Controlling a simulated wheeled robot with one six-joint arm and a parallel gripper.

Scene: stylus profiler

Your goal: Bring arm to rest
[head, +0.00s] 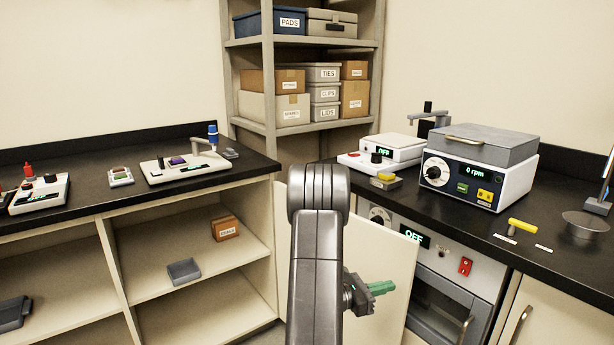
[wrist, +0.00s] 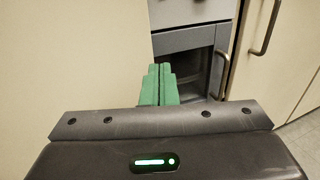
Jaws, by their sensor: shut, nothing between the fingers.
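My arm rises in the middle of the head view, bent over at the top. My gripper (head: 380,288) shows to the right of the arm, below counter height, with its green fingers pointing right. In the wrist view the green fingers of my gripper (wrist: 158,84) are together and hold nothing. They point toward the grey front of a built-in oven (wrist: 190,55), which also shows in the head view (head: 440,310) under the right counter. A pale open door panel (head: 385,262) stands behind the gripper in the head view.
The right counter (head: 420,205) carries a white device with a 0 rpm display (head: 480,175) and a smaller device reading OFF (head: 390,150). The left counter (head: 100,195) holds several instruments. A shelf unit (head: 300,130) with boxes stands at the back.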

